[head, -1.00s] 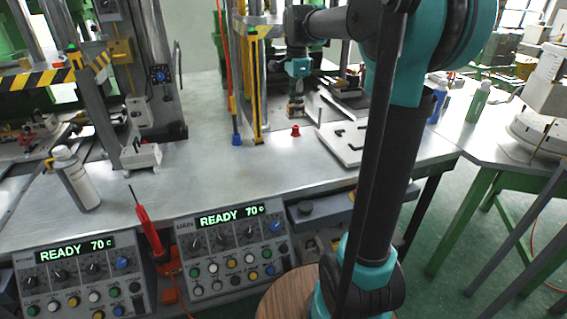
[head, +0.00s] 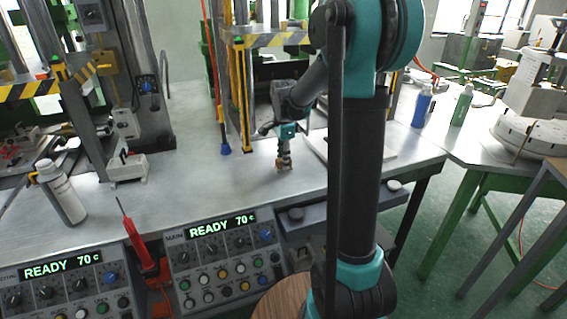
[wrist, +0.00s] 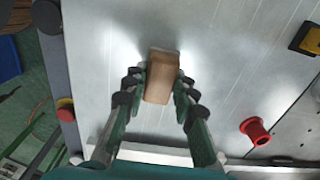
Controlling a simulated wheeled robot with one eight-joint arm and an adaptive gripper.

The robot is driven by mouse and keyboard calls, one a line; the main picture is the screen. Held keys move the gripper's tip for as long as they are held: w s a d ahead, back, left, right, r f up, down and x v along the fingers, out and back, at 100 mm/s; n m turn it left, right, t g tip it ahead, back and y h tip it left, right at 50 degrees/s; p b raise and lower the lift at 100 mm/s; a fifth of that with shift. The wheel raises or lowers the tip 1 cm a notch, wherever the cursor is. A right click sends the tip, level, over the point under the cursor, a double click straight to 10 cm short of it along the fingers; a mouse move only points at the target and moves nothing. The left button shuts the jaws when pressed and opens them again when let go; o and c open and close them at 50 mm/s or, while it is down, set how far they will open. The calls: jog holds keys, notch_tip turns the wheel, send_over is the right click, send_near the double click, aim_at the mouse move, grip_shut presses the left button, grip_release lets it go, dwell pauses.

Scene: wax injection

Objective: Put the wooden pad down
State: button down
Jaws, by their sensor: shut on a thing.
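The wooden pad (wrist: 161,76) is a small brown block between my fingertips in the wrist view. My gripper (wrist: 160,84) is shut on it, with one finger on each side. In the head view my gripper (head: 284,163) points down over the grey metal table (head: 215,190), near the table's front half.
A red spool-like part (wrist: 255,131) stands right of the gripper in the wrist view. A white bottle (head: 61,192) stands at left. Bare tabletop surrounds the pad's left side.

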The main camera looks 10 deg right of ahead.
jog(key=shift+f, duration=0.6)
jog(key=c, duration=1.2)
grip_release()
jog(key=shift+f, duration=0.1)
notch_tip(320, 180, up, 12)
jog(key=shift+s+r, duration=0.1)
jog(key=shift+r, duration=0.05)
